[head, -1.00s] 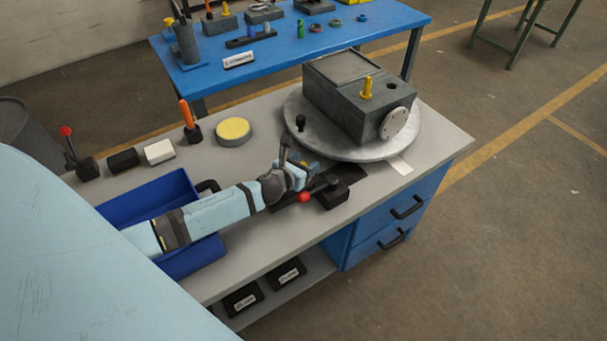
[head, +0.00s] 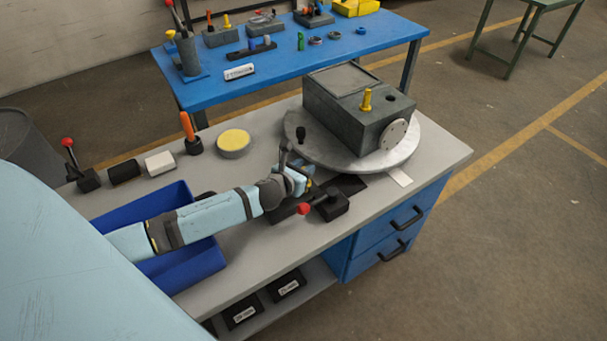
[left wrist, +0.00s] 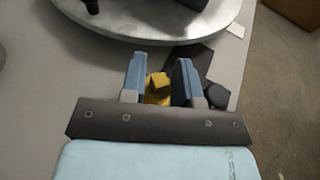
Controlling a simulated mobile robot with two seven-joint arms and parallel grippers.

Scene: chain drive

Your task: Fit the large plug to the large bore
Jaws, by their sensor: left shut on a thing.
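The grey housing block (head: 330,112) sits on a round grey turntable (head: 312,150). A yellow plug (head: 366,99) stands upright in its top, and a dark round bore (head: 391,97) is open beside it. A light round flange (head: 396,133) is on its front face. My left gripper (head: 300,178) is low over the bench at the turntable's near edge, apart from the block. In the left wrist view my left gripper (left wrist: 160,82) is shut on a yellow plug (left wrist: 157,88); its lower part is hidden. My right gripper is not in view.
A black lever base with a red knob (head: 303,208) is close to the left gripper. A blue bin (head: 205,262) lies under the left arm. A yellow-topped round tin (head: 234,142) and an orange-handled tool (head: 188,130) stand behind. The bench's right end is clear.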

